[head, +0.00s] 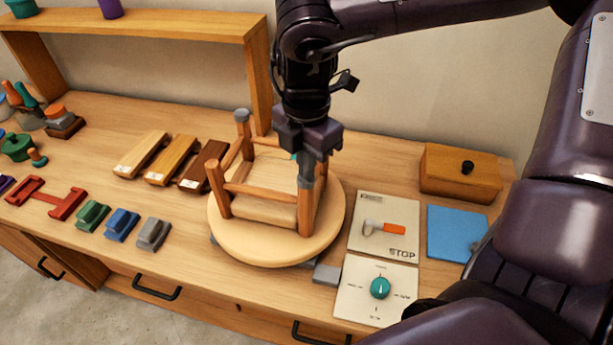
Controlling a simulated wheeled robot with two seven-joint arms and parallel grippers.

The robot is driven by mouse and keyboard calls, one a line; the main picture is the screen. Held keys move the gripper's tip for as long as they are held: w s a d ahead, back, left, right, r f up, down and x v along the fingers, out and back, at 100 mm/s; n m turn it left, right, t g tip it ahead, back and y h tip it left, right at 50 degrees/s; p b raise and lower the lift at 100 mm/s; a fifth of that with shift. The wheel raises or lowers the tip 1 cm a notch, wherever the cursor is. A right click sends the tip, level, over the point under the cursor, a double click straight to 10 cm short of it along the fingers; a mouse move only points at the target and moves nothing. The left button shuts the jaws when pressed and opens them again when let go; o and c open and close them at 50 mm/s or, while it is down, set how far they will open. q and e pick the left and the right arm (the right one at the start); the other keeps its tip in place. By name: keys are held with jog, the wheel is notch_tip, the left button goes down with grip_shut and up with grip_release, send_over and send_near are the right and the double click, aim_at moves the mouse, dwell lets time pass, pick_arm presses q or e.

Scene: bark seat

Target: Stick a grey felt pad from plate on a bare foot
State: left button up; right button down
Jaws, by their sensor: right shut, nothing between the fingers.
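The round wooden stool (262,240) lies upside down, its legs pointing up. The back-left foot (241,116) has a grey cap. The front-left foot (213,164) shows bare brown wood. My right gripper (307,176) points down with shut, empty fingers at the top of the front-right leg (305,213). Something grey shows there; I cannot tell whether it is a felt pad or the fingertips. The back-right foot is mostly hidden behind the gripper. The blue plate (452,226) at right has a small grey piece (475,246) at its edge, partly hidden by my arm. My left gripper is out of view.
A panel marked STOP (378,212) and a dial panel (350,300) lie right of the stool. A wooden box (460,172) stands behind the blue plate. Wooden blocks (172,160) and coloured blocks (122,224) lie to the left. A shelf (150,24) stands behind.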

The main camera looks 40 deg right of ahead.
jog(key=shift+s+f, duration=0.15)
jog(key=shift+r+p, duration=0.75)
jog(key=shift+r, duration=0.35)
jog(key=shift+r+p, duration=1.15)
jog(key=shift+r, duration=0.85)
